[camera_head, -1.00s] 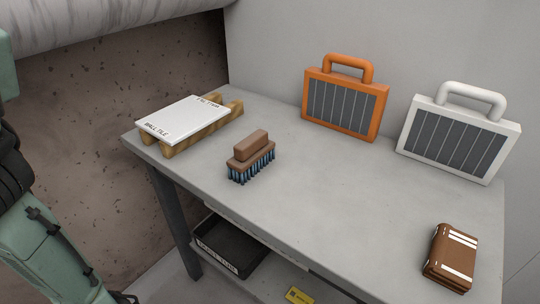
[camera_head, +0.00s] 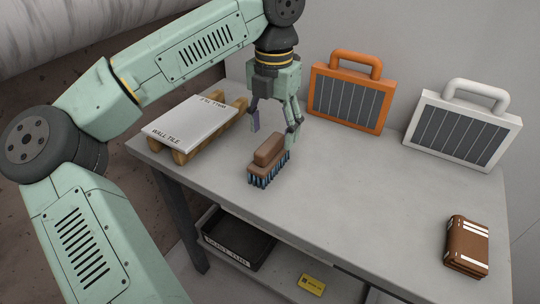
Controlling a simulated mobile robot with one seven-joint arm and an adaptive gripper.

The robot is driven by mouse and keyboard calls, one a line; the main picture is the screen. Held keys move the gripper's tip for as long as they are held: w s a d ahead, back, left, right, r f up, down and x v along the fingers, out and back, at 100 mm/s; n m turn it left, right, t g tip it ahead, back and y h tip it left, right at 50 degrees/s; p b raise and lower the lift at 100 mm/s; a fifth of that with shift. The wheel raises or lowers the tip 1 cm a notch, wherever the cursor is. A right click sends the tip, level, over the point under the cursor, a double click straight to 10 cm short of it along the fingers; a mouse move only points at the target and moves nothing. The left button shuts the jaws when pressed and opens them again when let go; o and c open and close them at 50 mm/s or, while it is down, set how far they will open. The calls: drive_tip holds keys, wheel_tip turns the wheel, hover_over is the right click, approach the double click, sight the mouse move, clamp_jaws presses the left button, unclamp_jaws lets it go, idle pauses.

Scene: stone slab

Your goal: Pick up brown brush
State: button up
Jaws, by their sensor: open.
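The brown brush (camera_head: 269,156) lies bristles down on the grey slab, with a brown block handle on top and blue and dark bristles below. My gripper (camera_head: 272,137) points down just above and behind the brush, with its fingers spread apart. The right finger comes down close to the brush's right end, and I cannot tell whether it touches. The left finger is above and to the left of the handle. Nothing is between the fingers that I can see as held.
A white wall tile (camera_head: 193,122) on a wooden pallet (camera_head: 183,155) stands left of the brush. An orange case (camera_head: 350,95) and a white case (camera_head: 461,127) stand at the back. A brown strapped bundle (camera_head: 467,246) lies at right. A black tray (camera_head: 238,240) sits below.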

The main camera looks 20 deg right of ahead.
sight(270, 142)
wheel_tip(270, 142, down, 3)
drive_tip(key=shift+r, duration=0.15)
drive_tip(key=shift+w+a+f+p, duration=0.15)
drive_tip(key=shift+f+p, duration=0.3)
drive_tip(key=shift+f, duration=0.85)
drive_tip(key=shift+a+f+p, duration=0.1)
drive_tip(key=shift+f+p, duration=0.35)
drive_tip(key=shift+f, duration=0.85)
drive_tip(key=c, duration=1.3)
drive_tip(key=shift+r, duration=0.1)
drive_tip(key=shift+r, duration=0.45)
wheel_tip(270, 142, up, 2)
drive_tip(key=shift+r+b, duration=0.1)
drive_tip(key=shift+b, duration=0.55)
drive_tip(key=s+d+b, duration=0.1)
drive_tip(key=s+d, duration=0.1)
drive_tip(key=s, duration=0.3)
drive_tip(key=s+d+r+b, duration=0.1)
drive_tip(key=s, duration=0.4)
drive_tip(key=s+d+b, duration=0.1)
drive_tip(key=s+d, duration=0.1)
drive_tip(key=s, duration=0.3)
drive_tip(key=shift+d+r+b, duration=0.35)
drive_tip(key=shift+r+b, duration=0.05)
